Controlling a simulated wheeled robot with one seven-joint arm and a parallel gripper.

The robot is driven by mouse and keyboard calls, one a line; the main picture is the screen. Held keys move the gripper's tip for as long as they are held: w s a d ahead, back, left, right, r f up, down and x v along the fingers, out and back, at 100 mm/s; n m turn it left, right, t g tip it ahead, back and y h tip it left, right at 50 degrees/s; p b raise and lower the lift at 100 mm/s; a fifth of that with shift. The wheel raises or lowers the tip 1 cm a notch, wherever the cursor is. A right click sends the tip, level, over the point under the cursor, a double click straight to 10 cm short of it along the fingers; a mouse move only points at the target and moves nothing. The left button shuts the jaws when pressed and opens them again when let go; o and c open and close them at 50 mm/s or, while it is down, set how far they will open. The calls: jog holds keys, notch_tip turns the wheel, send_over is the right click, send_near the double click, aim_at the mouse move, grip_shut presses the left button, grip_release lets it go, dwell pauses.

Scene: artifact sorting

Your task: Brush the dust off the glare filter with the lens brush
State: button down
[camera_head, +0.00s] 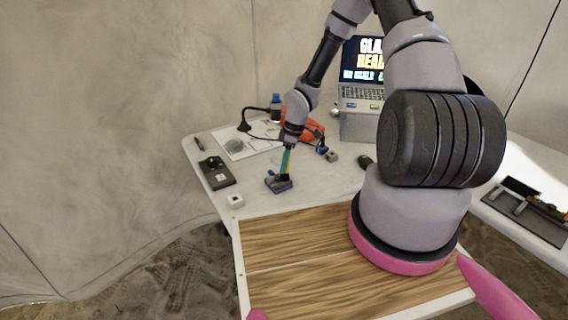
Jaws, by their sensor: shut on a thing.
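My gripper (290,143) is over the white table, pointing down. It is shut on a slim teal and yellow handle (286,160), which looks like the lens brush and stands nearly upright. The handle's lower end meets a small dark grey and blue piece (278,184) on the table. I cannot tell whether that piece is the glare filter or something else. A round grey patch (234,146) shows on a white sheet to the left. The brush tip and any dust are too small to make out.
A black case (217,173) and a small white box (235,200) lie at the table's left. A dark tray (525,212) with tools is at the right.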

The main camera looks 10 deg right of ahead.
jog(key=shift+w, duration=0.15)
jog(key=shift+w+a, duration=0.35)
jog(key=shift+w, duration=0.45)
jog(key=shift+s, duration=0.1)
jog(key=shift+s+d, duration=0.35)
jog(key=shift+s, duration=0.5)
jog(key=shift+w, duration=0.15)
jog(key=shift+w+a, duration=0.35)
jog(key=shift+w, duration=0.45)
jog(key=shift+s, duration=0.1)
jog(key=shift+s+d, duration=0.35)
jog(key=shift+s, duration=0.55)
